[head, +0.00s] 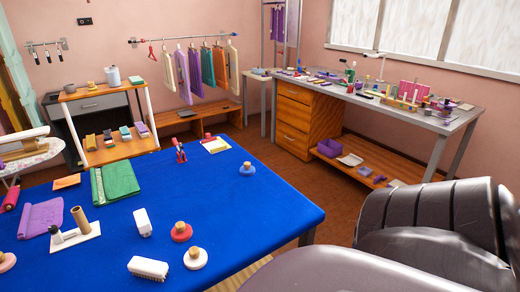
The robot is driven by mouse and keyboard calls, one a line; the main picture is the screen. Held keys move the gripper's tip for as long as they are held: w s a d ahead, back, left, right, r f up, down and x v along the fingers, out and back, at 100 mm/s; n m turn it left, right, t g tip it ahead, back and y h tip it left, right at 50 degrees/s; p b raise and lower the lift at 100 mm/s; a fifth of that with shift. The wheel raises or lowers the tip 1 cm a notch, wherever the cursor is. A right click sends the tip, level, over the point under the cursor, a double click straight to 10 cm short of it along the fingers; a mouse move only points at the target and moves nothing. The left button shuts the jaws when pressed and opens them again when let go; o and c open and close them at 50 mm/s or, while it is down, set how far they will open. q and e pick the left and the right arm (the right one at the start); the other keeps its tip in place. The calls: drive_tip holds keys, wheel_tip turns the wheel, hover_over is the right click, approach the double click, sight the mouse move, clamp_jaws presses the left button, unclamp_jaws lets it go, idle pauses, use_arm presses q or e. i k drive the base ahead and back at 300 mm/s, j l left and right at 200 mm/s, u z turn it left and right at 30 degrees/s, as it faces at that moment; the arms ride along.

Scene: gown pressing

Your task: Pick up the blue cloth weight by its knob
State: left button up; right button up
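The blue cloth weight (247,171) is a round disc with a tan knob (247,164) on top. It stands upright on the blue-covered table (265,205), towards the table's far right part, with bare cloth around it. Similar weights stand nearer: a red one (181,236), a white one (195,262) and a pale pink one (6,263) at the left edge. Neither of my grippers shows in the head view.
White brushes (148,268) (143,222), a wooden-handled tool (80,221), green cloth (114,182) and purple cloth (41,218) lie on the table's left and front. A red tool (180,154) stands at the back. Large dark grey shapes fill the lower right, possibly my own arm.

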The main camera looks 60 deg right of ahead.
sight(248, 170)
drive_tip(key=z, duration=1.85)
drive_tip(key=i+l+z, duration=0.7)
drive_tip(key=z, duration=0.2)
drive_tip(key=i+l+z, duration=0.25)
drive_tip(key=i+z, duration=0.2)
drive_tip(key=i+l+z, duration=0.25)
drive_tip(key=i, duration=0.3)
drive_tip(key=i+j+z, duration=0.1)
drive_tip(key=i+z, duration=0.2)
drive_tip(key=i, duration=0.25)
drive_tip(key=i+u, duration=0.45)
drive_tip(key=i+l+u, duration=0.2)
drive_tip(key=i+u, duration=0.45)
drive_tip(key=u, duration=0.2)
drive_tip(key=i+u, duration=0.25)
drive_tip(key=u, duration=0.2)
drive_tip(key=i+u, duration=0.2)
drive_tip(key=u, duration=0.2)
drive_tip(key=i+u, duration=0.2)
drive_tip(key=u, duration=0.25)
drive_tip(key=i+u, duration=0.2)
drive_tip(key=u, duration=0.2)
drive_tip(key=i+l+u, duration=0.1)
drive_tip(key=u, duration=0.35)
drive_tip(key=i, duration=0.1)
